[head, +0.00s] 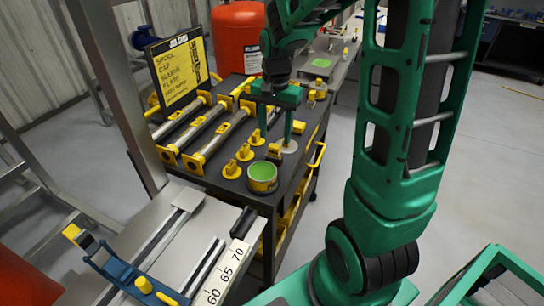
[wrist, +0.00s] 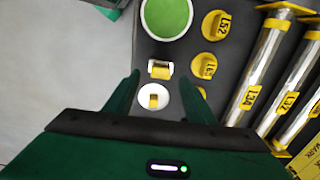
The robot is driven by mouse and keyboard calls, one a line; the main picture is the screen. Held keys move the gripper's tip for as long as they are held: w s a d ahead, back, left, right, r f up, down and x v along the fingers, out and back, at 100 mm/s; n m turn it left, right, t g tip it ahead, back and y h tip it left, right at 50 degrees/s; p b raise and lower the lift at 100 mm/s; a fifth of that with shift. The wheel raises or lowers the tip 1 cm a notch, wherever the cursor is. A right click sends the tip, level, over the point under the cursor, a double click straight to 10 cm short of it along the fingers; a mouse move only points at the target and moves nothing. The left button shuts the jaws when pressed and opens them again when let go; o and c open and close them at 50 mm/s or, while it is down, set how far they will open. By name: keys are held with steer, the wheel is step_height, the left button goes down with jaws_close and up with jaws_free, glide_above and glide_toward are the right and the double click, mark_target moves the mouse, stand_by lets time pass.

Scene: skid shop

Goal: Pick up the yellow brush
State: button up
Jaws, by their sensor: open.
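My gripper (head: 275,138) is open and points down over the dark cart top. In the wrist view its fingers (wrist: 161,84) stand apart with nothing clasped. A small yellow block with pale ends (wrist: 160,69) lies just beyond the fingertips, beside the can; it looks like the yellow brush, but I cannot be sure. It also shows in the head view (head: 274,151), partly behind a finger. A white disc (wrist: 146,104) with a small yellow piece on it (wrist: 154,100) shows between the fingers. I cannot tell how high the fingers are above the top.
Several yellow caps (head: 232,169) stand in a row to the left, then metal spools with yellow ends (head: 213,141). A job card board (head: 180,67) stands behind. A rail bench with a scale (head: 222,276) is in front.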

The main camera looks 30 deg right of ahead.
mark_target(274, 145)
steer(key=shift+w+f, duration=0.15)
steer(key=shift+f, duration=2.8)
steer(key=c, duration=0.9)
steer(key=shift+r, duration=0.15)
